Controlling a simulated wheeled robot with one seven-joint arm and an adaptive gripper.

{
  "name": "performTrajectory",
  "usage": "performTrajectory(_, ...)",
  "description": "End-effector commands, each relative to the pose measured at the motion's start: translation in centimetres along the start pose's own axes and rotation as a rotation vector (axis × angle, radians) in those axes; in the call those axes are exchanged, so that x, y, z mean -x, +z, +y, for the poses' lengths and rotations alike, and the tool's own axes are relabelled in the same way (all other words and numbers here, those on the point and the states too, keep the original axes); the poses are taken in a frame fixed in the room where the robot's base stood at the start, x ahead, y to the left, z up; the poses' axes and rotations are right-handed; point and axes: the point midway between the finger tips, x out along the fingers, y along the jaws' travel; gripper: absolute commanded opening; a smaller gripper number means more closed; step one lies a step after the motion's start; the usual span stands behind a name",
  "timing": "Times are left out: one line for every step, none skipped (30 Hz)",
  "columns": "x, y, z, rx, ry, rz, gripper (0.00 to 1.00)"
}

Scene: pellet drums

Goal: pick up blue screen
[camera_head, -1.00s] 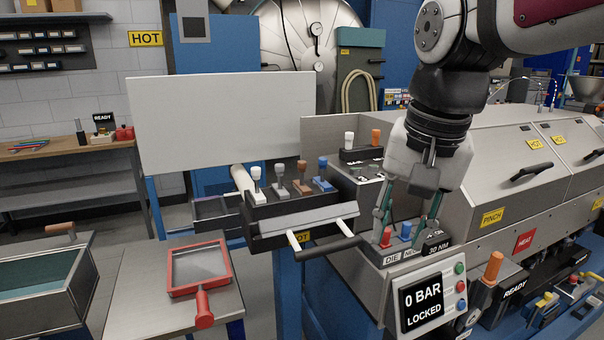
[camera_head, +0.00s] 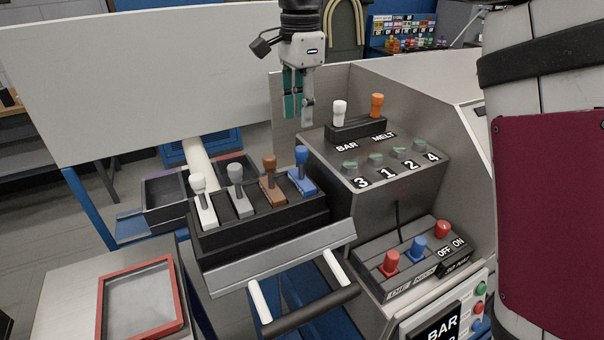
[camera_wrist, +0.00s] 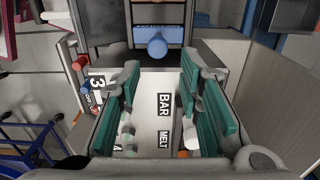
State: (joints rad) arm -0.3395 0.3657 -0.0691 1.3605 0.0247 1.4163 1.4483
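The blue screen (camera_head: 303,181), a flat piece with an upright blue knob, sits at the right end of a black rack (camera_head: 262,232). White (camera_head: 205,208), grey (camera_head: 240,203) and brown (camera_head: 272,191) ones of the same form stand to its left. My gripper (camera_head: 297,122) points down, above and apart from the blue screen in the picture. In the wrist view the blue screen (camera_wrist: 157,42) shows ahead of my gripper (camera_wrist: 158,75). The teal-padded fingers are spread with nothing between them.
A console with white and orange knobs (camera_head: 358,124) stands right of the rack. A lower box has red and blue knobs (camera_head: 417,250). A pale panel (camera_head: 140,80) rises behind the rack. A red-framed screen (camera_head: 142,298) lies at lower left.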

Motion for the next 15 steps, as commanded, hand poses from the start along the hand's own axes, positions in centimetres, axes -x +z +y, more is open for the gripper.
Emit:
performTrajectory(-0.8, 0.1, 0.1, 0.0, 0.004, -0.001, 0.33)
performTrajectory(-1.3, 0.1, 0.2, 0.0, 0.005, -0.001, 0.33)
performTrajectory(-2.1, 0.1, 0.2, 0.001, 0.006, -0.001, 0.33)
performTrajectory(-2.7, 0.0, 0.2, 0.001, 0.006, -0.001, 0.33)
performTrajectory(-3.3, 0.0, 0.2, 0.001, 0.007, -0.001, 0.33)
performTrajectory(-4.0, 0.0, 0.2, 0.001, 0.005, -0.001, 0.33)
performTrajectory(-4.6, 0.0, 0.2, 0.002, 0.005, -0.001, 0.33)
performTrajectory(-5.1, 0.0, 0.2, 0.002, 0.004, -0.001, 0.33)
performTrajectory(-5.7, 0.0, 0.2, 0.002, 0.004, -0.001, 0.33)
performTrajectory(-6.2, 0.0, 0.2, 0.002, 0.004, -0.001, 0.33)
performTrajectory(-6.6, 0.0, 0.2, 0.002, 0.004, -0.001, 0.33)
performTrajectory(-7.0, 0.0, 0.1, 0.002, 0.002, 0.0, 0.33)
performTrajectory(-7.2, 0.0, 0.1, 0.002, 0.002, 0.0, 0.33)
performTrajectory(-7.4, 0.0, 0.1, 0.003, 0.002, 0.0, 0.33)
performTrajectory(-7.6, 0.0, 0.1, 0.003, 0.001, 0.0, 0.33)
